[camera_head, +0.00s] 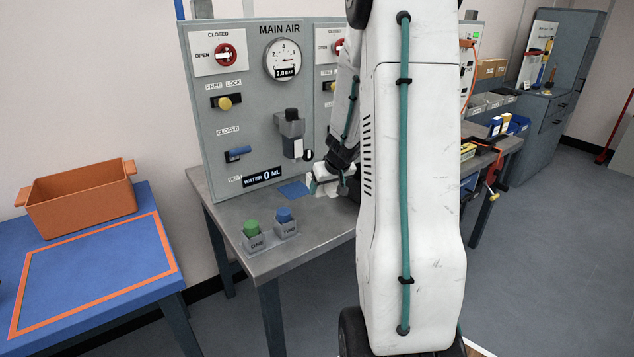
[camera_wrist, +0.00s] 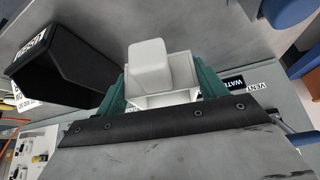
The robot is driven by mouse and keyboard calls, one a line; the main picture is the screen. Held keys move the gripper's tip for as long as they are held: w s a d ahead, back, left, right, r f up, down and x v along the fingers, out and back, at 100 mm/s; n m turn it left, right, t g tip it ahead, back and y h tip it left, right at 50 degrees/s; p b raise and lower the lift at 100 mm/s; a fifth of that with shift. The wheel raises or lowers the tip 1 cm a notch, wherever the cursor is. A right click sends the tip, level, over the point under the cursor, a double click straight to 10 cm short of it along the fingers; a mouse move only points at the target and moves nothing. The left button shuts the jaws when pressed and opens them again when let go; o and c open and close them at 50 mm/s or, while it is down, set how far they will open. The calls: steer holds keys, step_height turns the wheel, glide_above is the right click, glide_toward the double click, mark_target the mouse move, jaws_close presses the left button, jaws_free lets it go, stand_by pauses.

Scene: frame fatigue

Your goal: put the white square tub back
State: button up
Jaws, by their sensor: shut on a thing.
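The white square tub (camera_wrist: 150,63) sits between the teal fingers of my gripper (camera_wrist: 160,78) in the wrist view, with a finger against each side. A rounded white block shape and a hollow square part both show there. In the head view my gripper (camera_head: 325,181) is at the panel's foot, above the grey bench, and the tub is small and partly hidden by my arm. A blue square patch (camera_head: 294,190) lies on the bench just left of my gripper. I cannot tell whether the tub touches the bench.
The panel (camera_head: 240,130) with knobs, a gauge and a water display stands behind the bench. Green (camera_head: 252,229) and blue (camera_head: 284,216) buttons stand at the bench's front. An orange crate (camera_head: 82,201) is on the blue table at left. A black bin (camera_wrist: 72,62) shows near my gripper.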

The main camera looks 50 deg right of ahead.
mark_target(334, 193)
steer(key=shift+w+a, duration=0.1)
steer(key=shift+w, duration=0.05)
steer(key=shift+a+f, duration=0.1)
steer(key=shift+f, duration=3.65)
steer(key=shift+f, duration=0.7)
steer(key=o, duration=1.2)
steer(key=shift+c, duration=0.2)
steer(key=shift+v, duration=3.95)
